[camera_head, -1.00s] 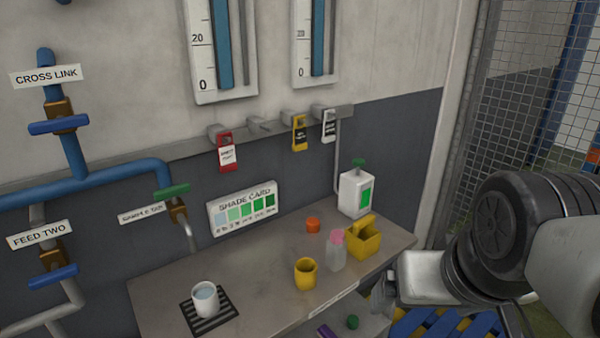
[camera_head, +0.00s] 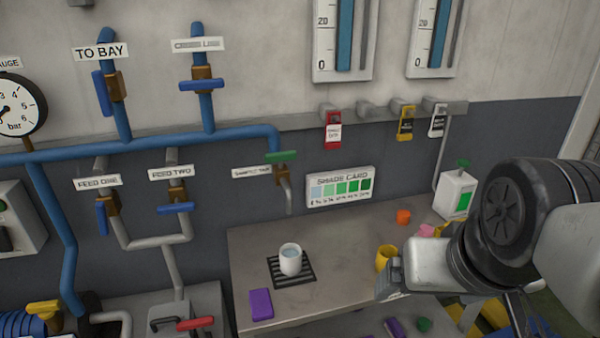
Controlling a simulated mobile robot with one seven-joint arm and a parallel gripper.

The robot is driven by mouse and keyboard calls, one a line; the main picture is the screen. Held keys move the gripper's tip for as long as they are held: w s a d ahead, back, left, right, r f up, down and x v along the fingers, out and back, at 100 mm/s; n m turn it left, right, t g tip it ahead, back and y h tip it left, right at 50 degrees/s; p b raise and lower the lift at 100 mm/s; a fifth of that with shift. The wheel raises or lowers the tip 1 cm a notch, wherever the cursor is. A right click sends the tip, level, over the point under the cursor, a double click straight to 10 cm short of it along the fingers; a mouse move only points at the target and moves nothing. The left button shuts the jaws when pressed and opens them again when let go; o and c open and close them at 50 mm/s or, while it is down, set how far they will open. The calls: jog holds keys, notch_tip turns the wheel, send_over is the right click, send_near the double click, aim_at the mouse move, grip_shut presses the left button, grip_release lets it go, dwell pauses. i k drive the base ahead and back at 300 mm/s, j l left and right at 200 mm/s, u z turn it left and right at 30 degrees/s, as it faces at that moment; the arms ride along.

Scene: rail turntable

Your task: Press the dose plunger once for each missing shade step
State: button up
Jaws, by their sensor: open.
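The white dose dispenser (camera_head: 452,198) stands at the right back of the bench, with a green plunger (camera_head: 463,164) on top and a green panel on its front. The shade card (camera_head: 340,187) leans at the wall, its steps running from pale blue to dark green. A white cup (camera_head: 291,259) of pale, bluish liquid stands on a black slotted grate (camera_head: 306,275) below the sample tap (camera_head: 283,158). My gripper (camera_head: 385,283) is open at the bench's right front, near the yellow cup, apart from the dispenser. My arm hides part of the bench's right end.
A yellow cup (camera_head: 385,257), an orange cap (camera_head: 403,216) and a pink-topped bottle (camera_head: 427,231) are near my arm. A purple block (camera_head: 261,304) lies at the bench's front left. Tags hang from the wall rail (camera_head: 367,114). Bench space between grate and yellow cup is clear.

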aim_at(463, 162)
jog(key=u, duration=0.7)
jog(key=z, duration=1.35)
